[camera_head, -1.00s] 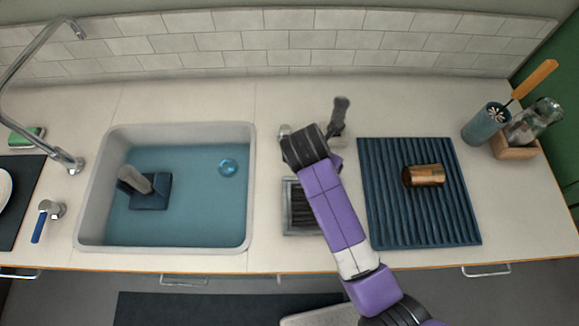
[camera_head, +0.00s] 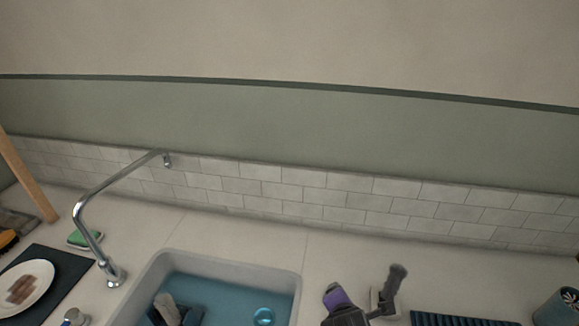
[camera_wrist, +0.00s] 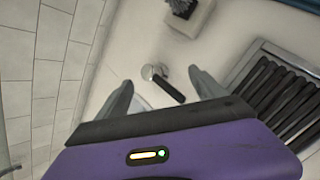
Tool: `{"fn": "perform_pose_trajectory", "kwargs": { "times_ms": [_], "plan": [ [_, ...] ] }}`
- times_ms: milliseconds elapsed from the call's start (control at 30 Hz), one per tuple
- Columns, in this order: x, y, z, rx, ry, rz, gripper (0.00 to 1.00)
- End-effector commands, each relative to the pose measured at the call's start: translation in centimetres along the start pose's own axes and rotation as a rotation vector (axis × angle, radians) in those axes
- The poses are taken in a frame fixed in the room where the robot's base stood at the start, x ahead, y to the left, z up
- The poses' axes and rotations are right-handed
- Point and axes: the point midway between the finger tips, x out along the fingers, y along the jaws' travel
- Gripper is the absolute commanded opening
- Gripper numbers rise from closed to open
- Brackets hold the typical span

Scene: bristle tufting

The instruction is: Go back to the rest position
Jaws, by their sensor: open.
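My gripper (camera_wrist: 160,92) shows in the wrist view with its two grey fingers spread apart and nothing held between them. It is above the pale counter. A small metal piece with a dark handle (camera_wrist: 165,82) shows on the counter between the fingers in the picture.
The sink (camera_head: 285,277) holds blue water, a blue object with a grey handle (camera_head: 166,308) and a clear ball (camera_head: 264,316). A tall faucet (camera_head: 85,215) rises left of it. A slotted tray (camera_wrist: 262,58) lies right of my gripper. The ribbed mat (camera_head: 465,319) is mostly cut off.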

Motion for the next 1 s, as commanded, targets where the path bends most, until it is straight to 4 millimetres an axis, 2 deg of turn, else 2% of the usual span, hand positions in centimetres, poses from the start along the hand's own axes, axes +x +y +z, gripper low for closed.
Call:
{"fn": "perform_pose_trajectory", "kwargs": {
  "times_ms": [33, 100, 267, 467, 600, 800, 1000],
  "plan": [
    [-0.5, 1.1, 0.1, 0.099, -0.005, 0.079, 0.79],
    [-1.2, 2.0, 0.4, 0.258, -0.001, 0.192, 0.79],
    [-3.9, 1.6, 1.1, 0.615, 0.079, 0.424, 0.79],
    [-8.9, -2.3, 1.2, 1.029, 0.283, 0.625, 0.79],
    [-13.1, -5.8, 0.9, 1.275, 0.44, 0.694, 0.79],
    [-19.4, -10.8, 0.6, 1.589, 0.638, 0.729, 0.79],
    [-25.2, -15.6, 0.3, 1.856, 0.748, 0.719, 0.79]
  ]
}}
